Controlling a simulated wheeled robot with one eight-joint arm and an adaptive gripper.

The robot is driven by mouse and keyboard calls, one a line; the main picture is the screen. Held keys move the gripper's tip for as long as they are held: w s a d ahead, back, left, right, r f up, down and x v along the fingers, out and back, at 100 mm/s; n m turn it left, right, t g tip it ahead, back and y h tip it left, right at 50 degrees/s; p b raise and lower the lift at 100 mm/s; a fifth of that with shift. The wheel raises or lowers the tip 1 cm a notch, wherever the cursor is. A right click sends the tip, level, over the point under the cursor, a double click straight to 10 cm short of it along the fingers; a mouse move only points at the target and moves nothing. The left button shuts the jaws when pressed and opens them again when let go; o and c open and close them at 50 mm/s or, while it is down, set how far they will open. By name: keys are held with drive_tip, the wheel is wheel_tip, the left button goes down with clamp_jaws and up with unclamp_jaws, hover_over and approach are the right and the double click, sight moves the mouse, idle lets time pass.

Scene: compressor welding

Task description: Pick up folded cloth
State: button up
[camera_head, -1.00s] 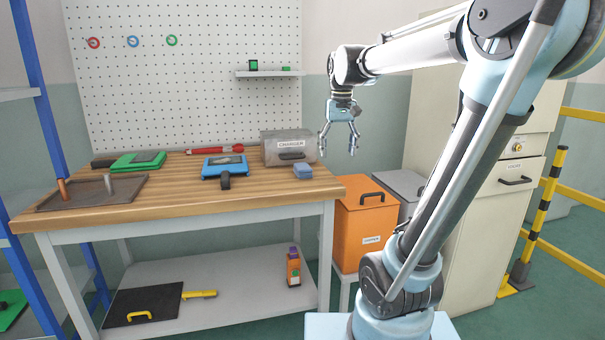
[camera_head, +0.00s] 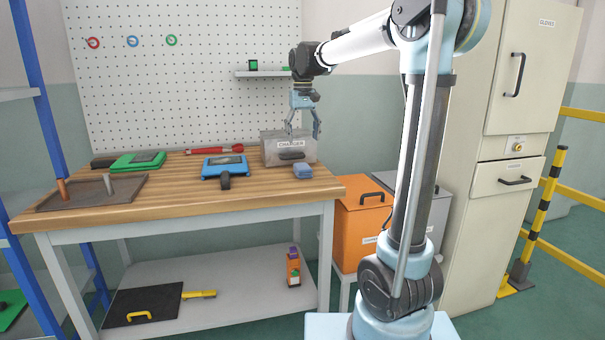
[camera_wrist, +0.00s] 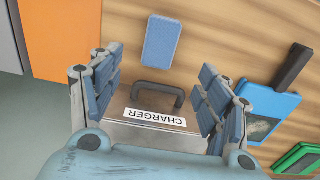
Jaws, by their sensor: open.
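The folded cloth (camera_head: 302,171) is a small blue block near the right end of the wooden workbench (camera_head: 250,196), in front of the grey charger box. In the wrist view the cloth (camera_wrist: 162,42) lies flat on the wood, beyond the charger's handle and between the lines of the two fingers. My gripper (camera_head: 303,134) hangs fingers down above the bench, over the charger box and higher than the cloth. Its fingers are spread with nothing between them; the wrist view also shows the gripper (camera_wrist: 160,90) open.
The charger box (camera_head: 280,147) with a dark handle stands right beside the cloth. A blue device (camera_head: 223,166), a green device (camera_head: 138,160) and a red tool (camera_head: 214,150) lie further left. An orange bin (camera_head: 358,225) stands right of the bench. Bare wood surrounds the cloth's front.

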sight(303, 166)
wheel_tip(303, 166, down, 12)
drive_tip(key=shift+f, duration=0.15)
drive_tip(key=c, duration=1.1)
